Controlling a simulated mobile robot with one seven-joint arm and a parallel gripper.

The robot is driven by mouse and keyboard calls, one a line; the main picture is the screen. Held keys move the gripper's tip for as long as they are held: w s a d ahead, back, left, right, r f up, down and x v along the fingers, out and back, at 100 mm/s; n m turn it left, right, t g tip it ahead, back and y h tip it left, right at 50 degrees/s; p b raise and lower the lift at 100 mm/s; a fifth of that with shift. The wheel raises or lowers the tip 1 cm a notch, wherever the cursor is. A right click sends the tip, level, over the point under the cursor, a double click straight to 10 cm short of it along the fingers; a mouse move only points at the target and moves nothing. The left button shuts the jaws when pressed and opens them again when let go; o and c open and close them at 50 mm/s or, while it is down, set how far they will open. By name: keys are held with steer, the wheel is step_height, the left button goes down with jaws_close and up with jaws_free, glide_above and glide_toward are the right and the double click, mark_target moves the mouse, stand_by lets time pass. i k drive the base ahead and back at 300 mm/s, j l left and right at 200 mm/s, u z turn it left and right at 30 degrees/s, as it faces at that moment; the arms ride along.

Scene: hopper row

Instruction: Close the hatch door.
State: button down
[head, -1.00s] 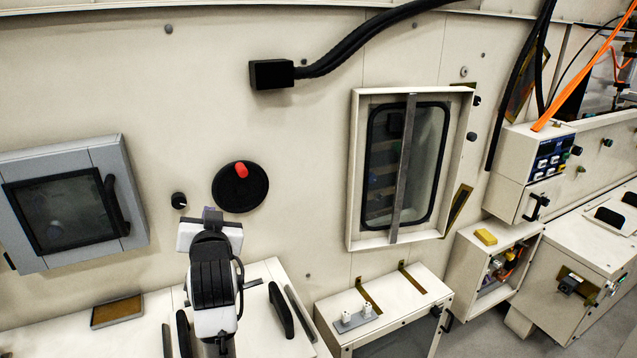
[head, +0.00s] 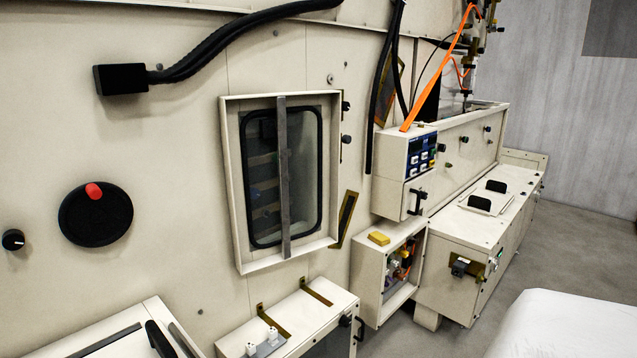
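I cannot tell for certain which panel is the hatch door. A framed window (head: 283,180) with a black rubber seal and a grey vertical bar across it is set in the wall. An open-fronted cream compartment (head: 365,290) stands low, right of the window, with wiring and small parts showing inside; no door covers its front. A cream control box (head: 400,165) with a black handle (head: 417,202) sits above it, its front closed. My gripper is out of view.
A low cream cabinet (head: 328,300) with white fittings on top projects below the window. A red-knobbed black wheel (head: 96,220) is on the wall at left. A long cream bench (head: 470,240) runs back at right. Grey floor (head: 570,240) is open beyond it.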

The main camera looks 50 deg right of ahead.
mark_target(325, 105)
steer(key=z, duration=1.25)
steer(key=i+l+z, duration=0.25)
steer(key=i, duration=0.25)
steer(key=i+z, duration=0.3)
steer(key=i, duration=0.15)
